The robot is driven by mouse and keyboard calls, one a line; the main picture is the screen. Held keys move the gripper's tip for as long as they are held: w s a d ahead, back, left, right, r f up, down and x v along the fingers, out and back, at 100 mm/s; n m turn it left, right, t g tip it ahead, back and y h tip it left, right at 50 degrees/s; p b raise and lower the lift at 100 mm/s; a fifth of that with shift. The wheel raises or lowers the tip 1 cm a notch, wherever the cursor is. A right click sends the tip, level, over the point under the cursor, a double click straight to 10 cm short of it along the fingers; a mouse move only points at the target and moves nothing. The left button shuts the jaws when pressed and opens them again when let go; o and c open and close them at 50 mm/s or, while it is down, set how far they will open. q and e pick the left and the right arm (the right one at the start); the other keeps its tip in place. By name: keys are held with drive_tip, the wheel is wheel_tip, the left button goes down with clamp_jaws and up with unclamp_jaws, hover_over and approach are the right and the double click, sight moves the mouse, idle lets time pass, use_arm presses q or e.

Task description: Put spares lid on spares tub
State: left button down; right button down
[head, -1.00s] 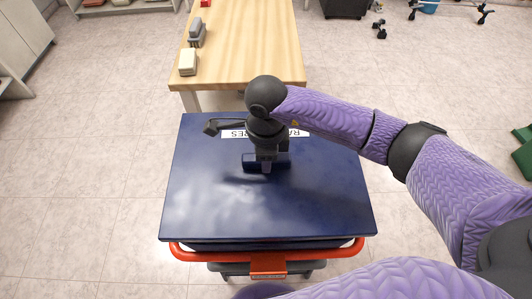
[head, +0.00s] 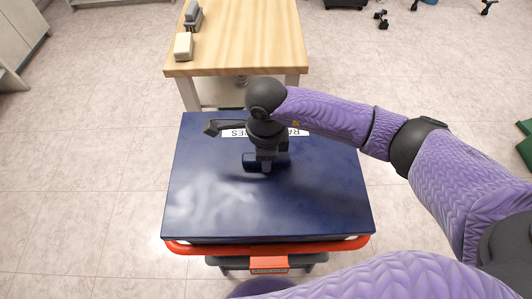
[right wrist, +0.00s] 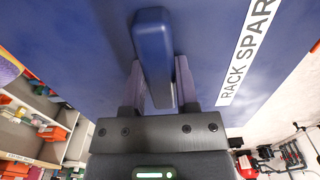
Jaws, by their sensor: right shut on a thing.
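The spares lid (head: 215,205) is a wide dark blue slab with a white label reading partly "RACK SPARES" and a raised blue handle. My right gripper (head: 266,163) is shut on the handle at the middle of the lid. In the right wrist view the two fingers stand on either side of the handle (right wrist: 153,50), and the lid (right wrist: 75,25) fills the upper picture. The lid looks about level. It hides what is beneath it, so I cannot make out the tub or tell whether they touch. My left gripper is not in view.
An orange-red rail (head: 268,246) with a tab at its middle shows just below the lid's near edge. A wooden table (head: 245,40) stands beyond the lid, with a cream block (head: 184,46) and a grey one on it. Tiled floor is clear on the left.

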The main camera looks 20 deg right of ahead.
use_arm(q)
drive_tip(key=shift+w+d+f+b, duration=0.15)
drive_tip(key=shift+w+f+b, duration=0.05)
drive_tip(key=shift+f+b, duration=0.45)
use_arm(e)
drive_tip(key=shift+f, duration=0.8)
drive_tip(key=c, duration=0.7)
unclamp_jaws()
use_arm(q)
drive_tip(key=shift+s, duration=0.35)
use_arm(e)
drive_tip(key=o, duration=0.4)
wheel_tip(320, 180, up, 9)
drive_tip(key=p, duration=0.3)
drive_tip(key=shift+r, duration=0.5)
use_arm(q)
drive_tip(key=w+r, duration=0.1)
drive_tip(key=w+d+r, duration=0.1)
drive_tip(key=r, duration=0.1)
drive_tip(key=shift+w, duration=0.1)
